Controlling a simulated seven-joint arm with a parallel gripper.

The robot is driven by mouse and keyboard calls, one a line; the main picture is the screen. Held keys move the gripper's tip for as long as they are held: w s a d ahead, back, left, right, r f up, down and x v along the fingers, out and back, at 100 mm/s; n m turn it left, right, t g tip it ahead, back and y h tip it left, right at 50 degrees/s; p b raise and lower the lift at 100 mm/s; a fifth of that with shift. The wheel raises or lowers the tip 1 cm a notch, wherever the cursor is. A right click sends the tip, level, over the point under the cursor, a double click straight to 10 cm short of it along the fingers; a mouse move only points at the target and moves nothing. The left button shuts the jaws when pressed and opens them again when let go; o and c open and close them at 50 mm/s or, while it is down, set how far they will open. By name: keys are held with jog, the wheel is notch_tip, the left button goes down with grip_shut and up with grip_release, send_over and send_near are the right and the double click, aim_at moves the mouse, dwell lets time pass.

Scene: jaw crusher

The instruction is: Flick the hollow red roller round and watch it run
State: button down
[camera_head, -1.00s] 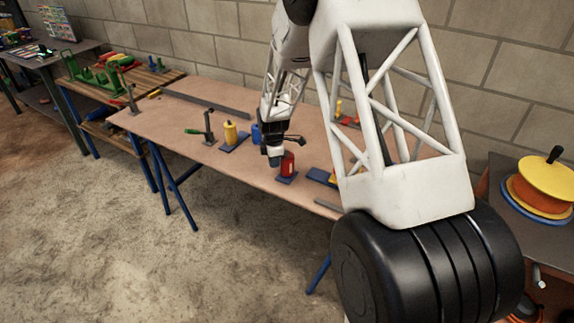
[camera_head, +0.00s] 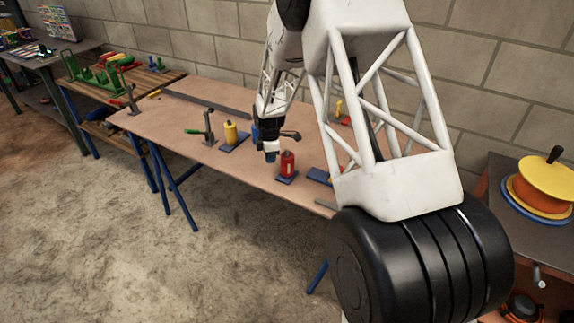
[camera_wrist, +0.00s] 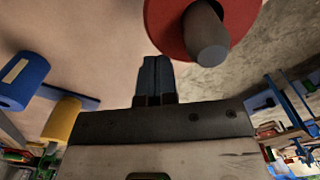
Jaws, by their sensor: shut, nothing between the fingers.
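The red roller (camera_head: 288,163) stands upright on a small blue base (camera_head: 287,178) near the front edge of the table. In the wrist view its red end (camera_wrist: 165,22) and a grey central pin (camera_wrist: 206,36) show at the top. My gripper (camera_head: 271,156) is shut and empty, just left of the red roller in the head view. Its blue fingertips (camera_wrist: 155,72) are together in the wrist view, close to the red roller; I cannot tell whether they touch it.
A yellow roller (camera_head: 231,132) on a blue base and a blue roller (camera_wrist: 25,78) stand nearby. A toggle clamp with a green handle (camera_head: 194,131) is further left. A grey bar (camera_head: 207,103) lies along the back. The table's left part (camera_head: 165,118) has free room.

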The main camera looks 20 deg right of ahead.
jog(key=shift+w, duration=1.75)
jog(key=shift+d, duration=0.75)
jog(key=shift+s, duration=0.15)
